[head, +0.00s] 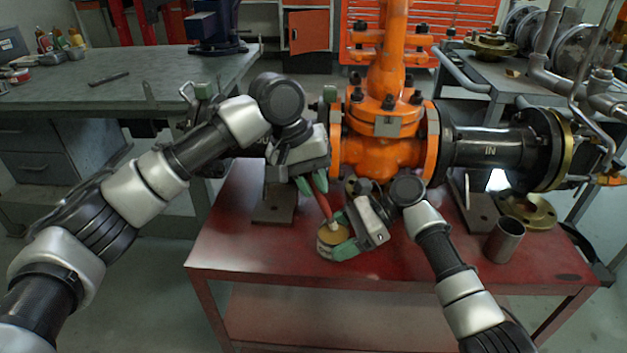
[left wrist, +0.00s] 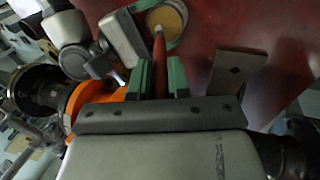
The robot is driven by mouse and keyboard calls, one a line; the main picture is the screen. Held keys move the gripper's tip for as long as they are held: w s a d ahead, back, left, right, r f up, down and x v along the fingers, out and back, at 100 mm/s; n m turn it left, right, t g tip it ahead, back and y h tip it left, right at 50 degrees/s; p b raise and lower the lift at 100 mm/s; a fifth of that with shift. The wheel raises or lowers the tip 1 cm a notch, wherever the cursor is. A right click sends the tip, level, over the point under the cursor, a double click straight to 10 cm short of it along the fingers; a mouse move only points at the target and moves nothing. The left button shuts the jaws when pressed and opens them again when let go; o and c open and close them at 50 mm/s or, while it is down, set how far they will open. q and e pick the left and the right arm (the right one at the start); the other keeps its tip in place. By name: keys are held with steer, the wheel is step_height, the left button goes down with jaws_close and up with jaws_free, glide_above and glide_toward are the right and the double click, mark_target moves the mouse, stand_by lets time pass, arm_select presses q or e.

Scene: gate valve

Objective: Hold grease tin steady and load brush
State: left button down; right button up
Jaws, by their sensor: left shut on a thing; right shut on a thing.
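The grease tin (head: 330,240) stands on the red table, its top open on yellowish grease; the left wrist view shows it from above (left wrist: 168,18). My right gripper (head: 342,243) is shut on the tin, with green fingers at its sides. My left gripper (head: 313,186) is above and is shut on the red handle of the brush (head: 325,206). The brush slants down, its lower end at the tin's mouth. In the left wrist view the brush (left wrist: 159,55) sits between my green fingers (left wrist: 160,78). I cannot tell whether the bristles touch the grease.
The orange gate valve (head: 385,145) and its black pipe (head: 487,147) stand close behind both grippers. A metal cup (head: 504,240) and a brass flange (head: 530,211) are at the right of the red table (head: 270,258). The table's front middle is clear.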

arm_select(q)
steer(key=shift+f, duration=0.7)
stand_by(1.4)
steer(key=shift+r, duration=3.6)
arm_select(e)
steer(key=o, duration=0.8)
